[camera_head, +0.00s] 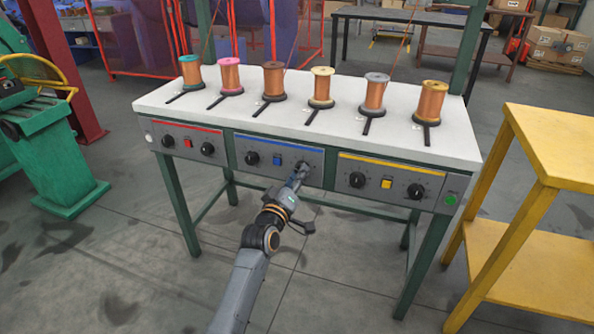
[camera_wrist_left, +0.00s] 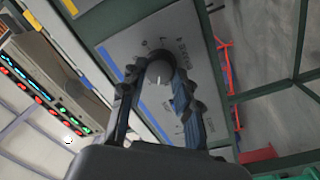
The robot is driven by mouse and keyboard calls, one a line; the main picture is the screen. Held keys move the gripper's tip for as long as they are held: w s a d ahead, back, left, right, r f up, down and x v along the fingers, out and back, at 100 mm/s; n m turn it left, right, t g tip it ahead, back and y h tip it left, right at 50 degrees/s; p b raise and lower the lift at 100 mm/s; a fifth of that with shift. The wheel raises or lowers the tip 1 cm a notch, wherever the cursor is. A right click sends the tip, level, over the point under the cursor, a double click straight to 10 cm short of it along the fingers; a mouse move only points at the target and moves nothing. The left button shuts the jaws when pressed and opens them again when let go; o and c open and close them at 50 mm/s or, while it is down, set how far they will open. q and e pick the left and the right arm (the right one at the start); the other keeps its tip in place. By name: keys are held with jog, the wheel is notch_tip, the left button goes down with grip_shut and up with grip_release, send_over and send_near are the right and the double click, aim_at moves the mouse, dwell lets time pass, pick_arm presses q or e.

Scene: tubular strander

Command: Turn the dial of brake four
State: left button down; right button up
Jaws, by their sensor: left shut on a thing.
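The bench front carries three panels, each with two black dials. My left gripper (camera_head: 301,170) is at the right-hand dial of the blue-striped panel (camera_head: 278,164), the fourth dial from the left, and mostly hides it in the head view. In the left wrist view that round dark dial (camera_wrist_left: 159,73) with a pale pointer line sits between the fingers of the left gripper (camera_wrist_left: 157,84), which is shut on it. Printed marks surround the dial. My right gripper is not in view.
A blue button (camera_head: 278,160) and another dial (camera_head: 252,158) lie left of my gripper. The yellow-striped panel (camera_head: 387,184) is to its right. Several copper spools stand on the white bench top (camera_head: 335,124). A yellow table (camera_head: 560,145) stands at right; floor in front is clear.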

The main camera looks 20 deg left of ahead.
pick_arm(q)
jog(key=shift+n+p, duration=1)
jog(key=shift+n, duration=1)
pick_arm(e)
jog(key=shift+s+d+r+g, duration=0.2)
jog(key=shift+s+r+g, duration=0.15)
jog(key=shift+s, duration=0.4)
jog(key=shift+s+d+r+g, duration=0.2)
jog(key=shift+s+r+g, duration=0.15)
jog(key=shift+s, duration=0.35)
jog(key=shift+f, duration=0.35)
pick_arm(q)
jog(key=c, duration=1)
grip_release()
jog(key=shift+o, duration=0.2)
jog(key=s, duration=1.2)
jog(key=shift+f, duration=0.3)
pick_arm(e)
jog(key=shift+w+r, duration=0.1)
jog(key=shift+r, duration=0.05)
